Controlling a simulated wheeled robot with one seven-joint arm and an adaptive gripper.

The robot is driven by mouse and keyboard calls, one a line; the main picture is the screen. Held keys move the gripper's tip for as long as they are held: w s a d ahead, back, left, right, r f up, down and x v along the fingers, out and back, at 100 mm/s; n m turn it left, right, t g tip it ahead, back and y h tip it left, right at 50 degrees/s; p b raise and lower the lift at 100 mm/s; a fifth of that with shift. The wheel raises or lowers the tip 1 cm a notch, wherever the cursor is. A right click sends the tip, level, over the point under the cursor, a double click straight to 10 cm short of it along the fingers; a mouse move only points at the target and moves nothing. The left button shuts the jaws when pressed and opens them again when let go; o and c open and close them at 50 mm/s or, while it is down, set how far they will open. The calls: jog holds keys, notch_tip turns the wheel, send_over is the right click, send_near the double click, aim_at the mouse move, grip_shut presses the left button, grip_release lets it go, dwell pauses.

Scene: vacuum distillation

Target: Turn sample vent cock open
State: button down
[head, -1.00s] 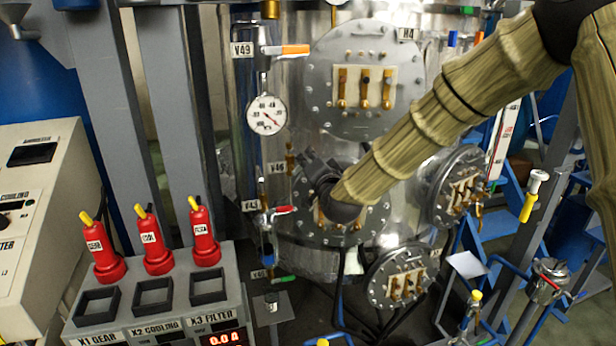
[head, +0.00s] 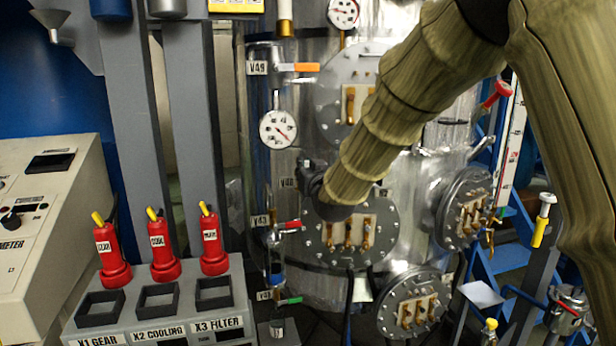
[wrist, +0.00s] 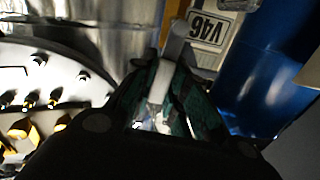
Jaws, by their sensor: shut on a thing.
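In the wrist view the V46 tag (wrist: 210,27) appears upside down, just beyond my fingertips. My gripper (wrist: 172,72) is shut on a pale grey cock handle (wrist: 160,83); the dark green finger pads lie on both sides of it. In the head view my gripper (head: 308,177) is beside the V46 tag (head: 289,183), at the left side of the vessel. My own gripper and arm hide the cock there, so its angle cannot be told.
The orange-handled valve (head: 300,67) at V49 and a gauge (head: 278,129) are above. A red-handled valve (head: 290,225) at V43 and a green-handled valve (head: 290,300) are below. A bolted flange (head: 350,258) is close at the lower right.

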jog(key=shift+s+a+f+n, duration=0.15)
jog(key=shift+a+f+n, duration=0.1)
jog(key=shift+n, duration=0.35)
jog(key=c, duration=1.4)
grip_release()
jog(key=shift+r, duration=0.15)
jog(key=v, duration=1.2)
